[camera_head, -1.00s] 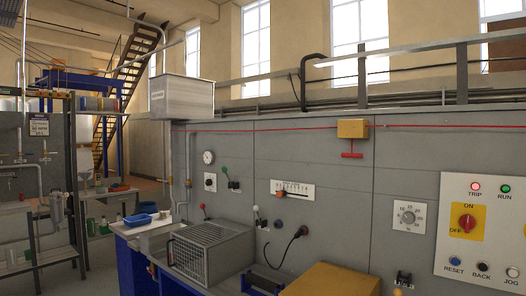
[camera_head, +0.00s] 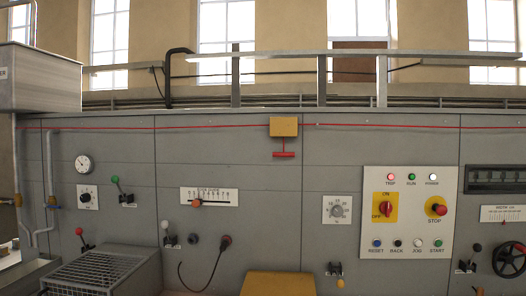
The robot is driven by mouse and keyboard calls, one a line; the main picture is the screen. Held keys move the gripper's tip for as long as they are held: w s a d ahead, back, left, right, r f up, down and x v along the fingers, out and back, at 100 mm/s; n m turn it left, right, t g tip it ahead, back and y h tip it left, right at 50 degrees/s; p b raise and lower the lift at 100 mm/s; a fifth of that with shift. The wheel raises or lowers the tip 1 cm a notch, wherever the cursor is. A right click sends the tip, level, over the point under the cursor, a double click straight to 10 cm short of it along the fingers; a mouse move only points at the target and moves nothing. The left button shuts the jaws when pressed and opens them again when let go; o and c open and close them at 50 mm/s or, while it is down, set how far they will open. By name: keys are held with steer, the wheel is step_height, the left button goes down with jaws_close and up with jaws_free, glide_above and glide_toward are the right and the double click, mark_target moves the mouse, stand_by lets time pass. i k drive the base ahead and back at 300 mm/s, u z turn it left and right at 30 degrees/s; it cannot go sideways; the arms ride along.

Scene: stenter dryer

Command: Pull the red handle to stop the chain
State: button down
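A red T-shaped handle (camera_head: 284,154) hangs below a yellow box (camera_head: 284,127) on the upper part of the grey machine panel, near the middle of the head view. A thin red cord (camera_head: 180,127) runs from the box along the panel to both sides. The handle hangs straight down and nothing touches it. No chain can be made out. My gripper is not in view.
A control panel (camera_head: 449,216) with a lit red TRIP lamp, a rotary switch and a STOP button is at right. Below stand a metal grille box (camera_head: 100,272) and a yellow block (camera_head: 278,284). A handwheel (camera_head: 509,260) is at far right.

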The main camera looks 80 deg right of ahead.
mark_target(284, 154)
steer(key=z, duration=0.8)
steer(key=i, duration=0.9)
steer(key=z, duration=0.9)
